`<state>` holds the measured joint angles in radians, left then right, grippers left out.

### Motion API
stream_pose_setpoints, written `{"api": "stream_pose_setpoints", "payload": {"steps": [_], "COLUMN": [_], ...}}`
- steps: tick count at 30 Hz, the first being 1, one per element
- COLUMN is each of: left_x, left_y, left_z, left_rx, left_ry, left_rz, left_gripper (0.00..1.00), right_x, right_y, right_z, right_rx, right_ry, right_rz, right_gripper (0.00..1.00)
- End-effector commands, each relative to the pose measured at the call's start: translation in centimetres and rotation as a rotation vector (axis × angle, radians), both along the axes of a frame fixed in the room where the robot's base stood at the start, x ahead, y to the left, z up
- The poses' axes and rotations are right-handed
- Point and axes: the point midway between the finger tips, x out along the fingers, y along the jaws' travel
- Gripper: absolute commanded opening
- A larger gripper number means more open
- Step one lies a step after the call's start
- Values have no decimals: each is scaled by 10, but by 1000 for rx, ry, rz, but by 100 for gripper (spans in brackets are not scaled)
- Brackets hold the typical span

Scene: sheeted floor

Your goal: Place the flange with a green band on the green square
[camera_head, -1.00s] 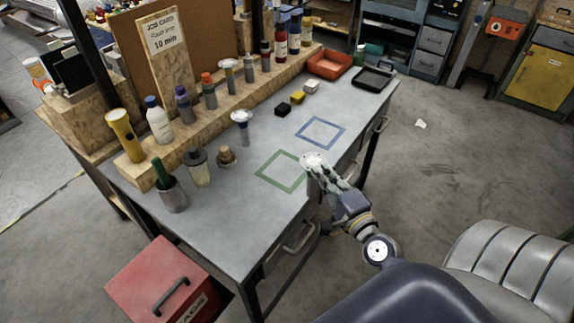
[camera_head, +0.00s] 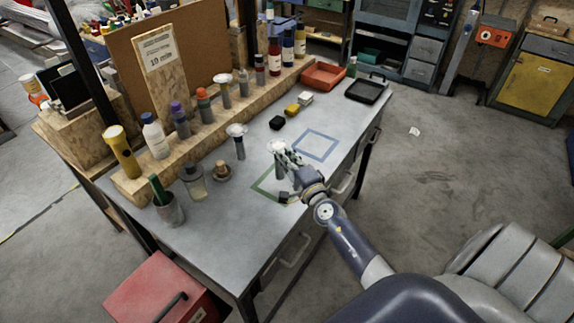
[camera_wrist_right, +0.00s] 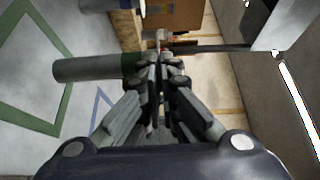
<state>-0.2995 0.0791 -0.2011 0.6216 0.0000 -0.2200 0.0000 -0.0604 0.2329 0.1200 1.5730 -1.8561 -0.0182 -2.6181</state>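The green-banded flange is a grey cylinder with a wide pale disc on top (camera_head: 278,146). In the right wrist view its grey stem (camera_wrist_right: 88,68) points left and the green band lies beside the fingertips. My right gripper (camera_head: 287,158) is shut on the flange near the disc and holds it upright over the green square (camera_head: 262,193). The fingertips also show in the wrist view (camera_wrist_right: 158,66). My arm hides the square's right part. I cannot tell whether the flange's foot touches the table. My left gripper is not in view.
A blue square (camera_head: 319,145) lies just behind. Another flange (camera_head: 238,139) stands to the left, near a wooden knob (camera_head: 220,172), a jar (camera_head: 194,183) and a grey cup (camera_head: 169,209). A wooden rack (camera_head: 205,122) of bottles runs along the back. The front table area is clear.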

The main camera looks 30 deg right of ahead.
Motion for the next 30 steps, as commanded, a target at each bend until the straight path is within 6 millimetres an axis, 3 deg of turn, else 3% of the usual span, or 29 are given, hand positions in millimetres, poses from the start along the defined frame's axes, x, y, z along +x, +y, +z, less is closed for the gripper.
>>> {"api": "stream_pose_setpoints", "payload": {"steps": [7, 19, 22, 30], "left_x": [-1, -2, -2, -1], "left_y": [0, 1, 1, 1], "left_z": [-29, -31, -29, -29], "left_rx": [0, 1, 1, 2], "left_ry": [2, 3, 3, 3], "left_rz": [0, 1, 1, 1], "left_gripper": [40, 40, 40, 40], "right_x": [0, 0, -1, -1], "right_y": [0, 0, 0, 0], "right_z": [-34, -37, -37, -36], "right_rx": [-3, 1, 1, 1], "right_ry": [-3, -2, -1, -1], "right_rz": [1, 0, 1, 1], "right_gripper": [0, 0, 25, 25]}}
